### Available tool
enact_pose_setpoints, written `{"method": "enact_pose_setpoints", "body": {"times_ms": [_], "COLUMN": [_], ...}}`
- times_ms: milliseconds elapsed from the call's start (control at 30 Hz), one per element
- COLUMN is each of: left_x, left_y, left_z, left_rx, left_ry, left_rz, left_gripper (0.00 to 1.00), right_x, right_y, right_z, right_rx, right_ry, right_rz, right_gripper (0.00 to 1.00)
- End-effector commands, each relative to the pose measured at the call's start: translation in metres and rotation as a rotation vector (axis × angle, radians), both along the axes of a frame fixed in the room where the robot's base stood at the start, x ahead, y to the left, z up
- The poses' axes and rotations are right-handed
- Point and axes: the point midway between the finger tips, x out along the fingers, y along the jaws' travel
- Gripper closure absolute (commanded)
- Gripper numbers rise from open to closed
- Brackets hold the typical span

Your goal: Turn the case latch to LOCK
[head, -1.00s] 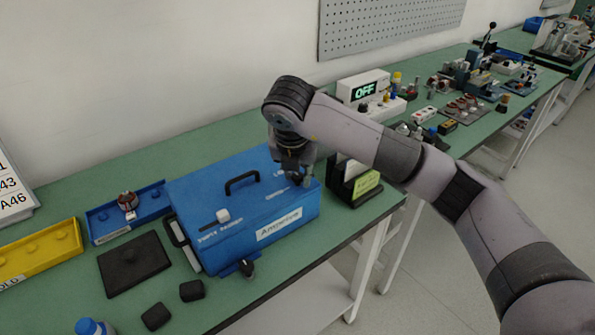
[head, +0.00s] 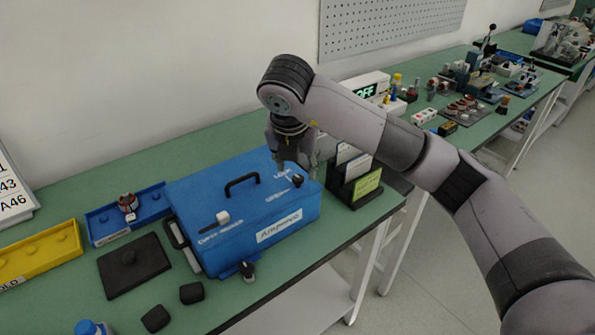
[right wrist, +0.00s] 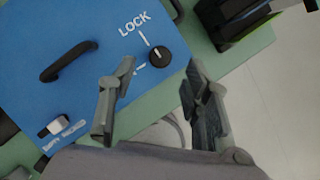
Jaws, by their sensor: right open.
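The blue case (head: 245,245) stands on the green bench with its lid shut. The case latch, a round black knob (head: 298,181), sits on the lid's right part, by white lettering. In the right wrist view the knob (right wrist: 160,55) lies beside the word LOCK (right wrist: 133,23), with a white line between them. A small white mark shows on the knob; I cannot tell surely which way it points. My right gripper (head: 296,166) is open and empty above the knob, apart from it. In the right wrist view the knob lies beyond and between its two fingers. My left gripper is out of view.
The lid also carries a black handle (head: 242,181) and a white slider (head: 222,216). A black card holder (head: 352,192) stands close right of the case. A blue tray (head: 104,235) and a dark pad (head: 134,265) lie left of it.

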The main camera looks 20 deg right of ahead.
Motion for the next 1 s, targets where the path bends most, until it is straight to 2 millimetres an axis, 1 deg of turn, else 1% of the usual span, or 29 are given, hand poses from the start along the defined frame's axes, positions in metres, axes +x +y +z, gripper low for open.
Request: {"method": "enact_pose_setpoints", "body": {"times_ms": [33, 100, 300, 400, 600, 1000], "left_x": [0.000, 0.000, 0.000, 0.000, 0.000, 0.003], "left_y": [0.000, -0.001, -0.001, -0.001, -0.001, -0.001], "left_z": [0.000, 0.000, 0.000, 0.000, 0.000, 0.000], "left_rx": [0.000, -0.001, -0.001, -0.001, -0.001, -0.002], "left_ry": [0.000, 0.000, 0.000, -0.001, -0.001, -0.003], "left_rz": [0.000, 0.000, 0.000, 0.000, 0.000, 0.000], "left_gripper": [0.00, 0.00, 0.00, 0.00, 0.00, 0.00], "right_x": [-0.004, -0.008, -0.019, -0.023, -0.026, -0.027], "right_y": [0.002, 0.004, 0.009, 0.011, 0.013, 0.013], "right_z": [0.014, 0.027, 0.055, 0.064, 0.071, 0.071], "right_rx": [-0.002, -0.003, -0.003, -0.003, -0.002, -0.002], "right_ry": [-0.006, -0.007, -0.004, -0.003, 0.000, 0.001], "right_rz": [0.003, 0.002, 0.001, 0.001, -0.001, 0.000], "right_gripper": [0.55, 0.55, 0.55, 0.55, 0.55, 0.55]}}
